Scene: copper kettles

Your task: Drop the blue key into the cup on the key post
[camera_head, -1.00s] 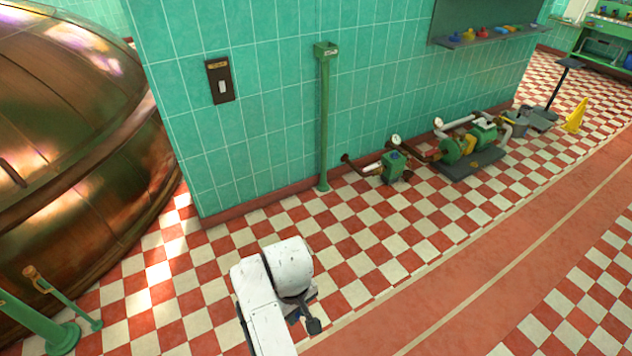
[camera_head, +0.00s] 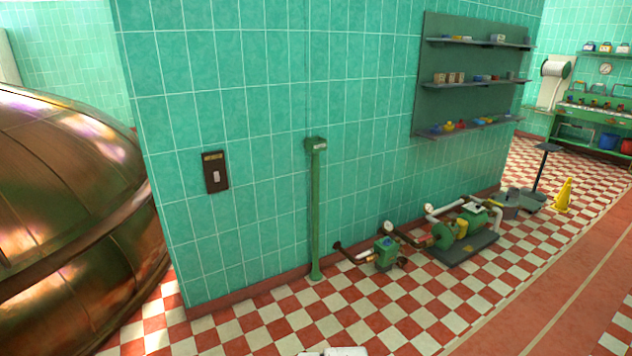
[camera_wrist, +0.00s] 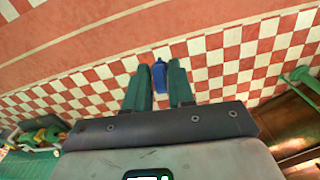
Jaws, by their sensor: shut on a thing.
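The key post (camera_head: 316,215) is a thin green upright post standing on the floor against the green tiled wall. The cup (camera_head: 316,145) is a small green box-like holder at its top; its inside cannot be seen from here. In the wrist view the blue key (camera_wrist: 161,76) is between the two green fingers of my gripper (camera_wrist: 158,67), which is shut on it. The gripper is away from the post, over the checkered floor. In the head view only a white sliver of my arm shows at the bottom edge; the gripper and key are out of that view.
A large copper kettle (camera_head: 70,220) fills the left. A dark switch plate (camera_head: 215,172) is on the wall left of the post. Green pumps with pipes (camera_head: 455,235) stand right of the post. Shelves (camera_head: 470,85) hang on the wall. Checkered floor before the post is clear.

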